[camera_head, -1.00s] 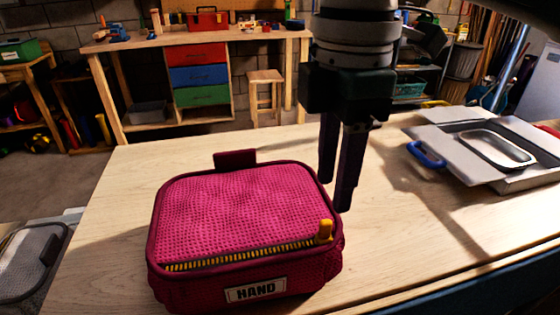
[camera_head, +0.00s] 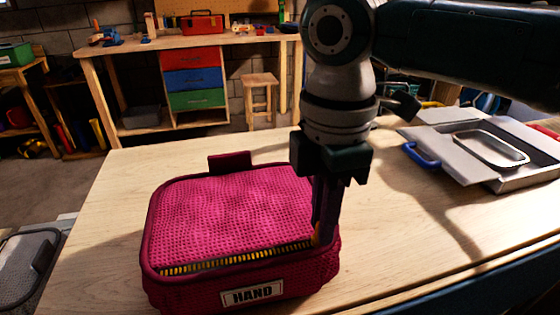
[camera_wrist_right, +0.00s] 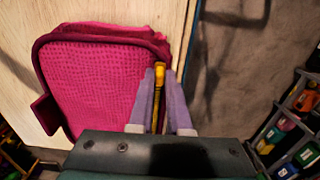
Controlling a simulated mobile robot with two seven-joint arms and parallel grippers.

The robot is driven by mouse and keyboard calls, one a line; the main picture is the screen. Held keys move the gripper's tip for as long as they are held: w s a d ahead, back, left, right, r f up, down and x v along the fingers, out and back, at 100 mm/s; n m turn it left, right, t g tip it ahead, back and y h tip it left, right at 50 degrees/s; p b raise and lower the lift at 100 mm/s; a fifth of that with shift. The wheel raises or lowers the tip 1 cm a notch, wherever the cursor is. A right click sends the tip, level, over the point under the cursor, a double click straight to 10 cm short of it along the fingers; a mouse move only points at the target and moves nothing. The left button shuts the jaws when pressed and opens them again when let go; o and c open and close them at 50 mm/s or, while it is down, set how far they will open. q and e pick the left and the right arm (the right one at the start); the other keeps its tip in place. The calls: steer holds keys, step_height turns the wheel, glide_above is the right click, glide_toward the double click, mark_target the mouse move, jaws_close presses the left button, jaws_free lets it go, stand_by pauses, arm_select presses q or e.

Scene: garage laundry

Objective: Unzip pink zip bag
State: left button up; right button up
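The pink zip bag (camera_head: 232,210) lies on the wooden table, with a dark tab at its back edge and a "HAND" label on its front. Its yellow zipper (camera_head: 240,257) runs along the front edge of the lid, and the lid lies flat. The yellow pull (camera_wrist_right: 160,69) is at the right end of the zipper, mostly hidden by my fingers in the head view. My right gripper (camera_head: 322,232) points down at that corner. In the right wrist view its fingers stand on either side of the pull, apart, with a narrow gap. My left gripper is not in view.
The table (camera_head: 400,240) is bare between bag and case. A stool (camera_head: 260,95) and workbench stand behind.

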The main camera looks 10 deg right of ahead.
jaws_close()
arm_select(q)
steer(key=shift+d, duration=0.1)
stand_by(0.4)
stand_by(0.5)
